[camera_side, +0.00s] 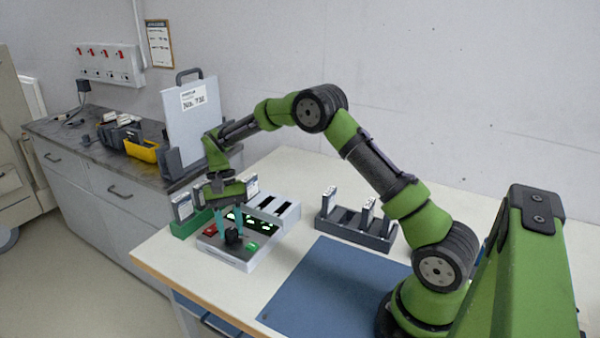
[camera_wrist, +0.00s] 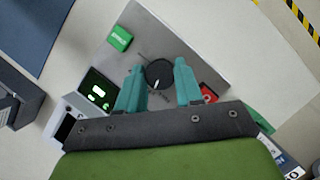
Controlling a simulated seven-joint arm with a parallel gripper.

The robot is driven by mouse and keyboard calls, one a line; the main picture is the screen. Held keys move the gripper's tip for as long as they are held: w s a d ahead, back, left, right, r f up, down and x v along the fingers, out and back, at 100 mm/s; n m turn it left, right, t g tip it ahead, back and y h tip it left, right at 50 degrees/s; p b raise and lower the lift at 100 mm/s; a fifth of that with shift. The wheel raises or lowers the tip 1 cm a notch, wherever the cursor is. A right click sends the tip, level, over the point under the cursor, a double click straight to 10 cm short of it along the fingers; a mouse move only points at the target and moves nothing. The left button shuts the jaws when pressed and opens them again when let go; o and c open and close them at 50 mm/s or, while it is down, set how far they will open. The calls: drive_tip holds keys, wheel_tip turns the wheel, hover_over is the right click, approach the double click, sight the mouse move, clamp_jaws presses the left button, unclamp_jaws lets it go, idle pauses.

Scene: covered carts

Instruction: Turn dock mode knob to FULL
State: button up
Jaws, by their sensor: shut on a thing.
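The dock mode knob (camera_side: 233,237) is black and round and stands on the grey panel of the dock (camera_side: 240,264). In the wrist view the knob (camera_wrist: 159,72) sits between my two teal fingertips, its white pointer mark aimed toward the bottom of the picture. The lettering around it is too small and partly hidden to read. My gripper (camera_side: 229,226) points down from above and is shut on the knob; the wrist view shows my gripper (camera_wrist: 158,80) with one finger on each side of it.
A green button (camera_wrist: 120,39) and a red button (camera_wrist: 208,94) flank the knob. A lit green display (camera_wrist: 98,90) is beside my left finger. A dark rack (camera_side: 355,231) with upright modules stands right of the dock. A blue mat (camera_side: 335,285) lies clear in front.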

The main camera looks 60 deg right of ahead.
drive_tip(key=n+h, duration=0.1)
drive_tip(key=n, duration=0.1)
drive_tip(key=n+h, duration=0.1)
drive_tip(key=n, duration=0.2)
drive_tip(key=shift+w+r+n+g, duration=0.1)
drive_tip(key=shift+n+g, duration=0.2)
drive_tip(key=shift+g, duration=0.1)
idle(0.3)
drive_tip(key=o, duration=1)
drive_tip(key=shift+a, duration=0.1)
drive_tip(key=shift+o, duration=0.2)
drive_tip(key=a+v, duration=0.1)
drive_tip(key=v, duration=1)
drive_tip(key=shift+w+d+r, duration=0.25)
drive_tip(key=shift+d+r, duration=0.15)
drive_tip(key=shift+d, duration=0.1)
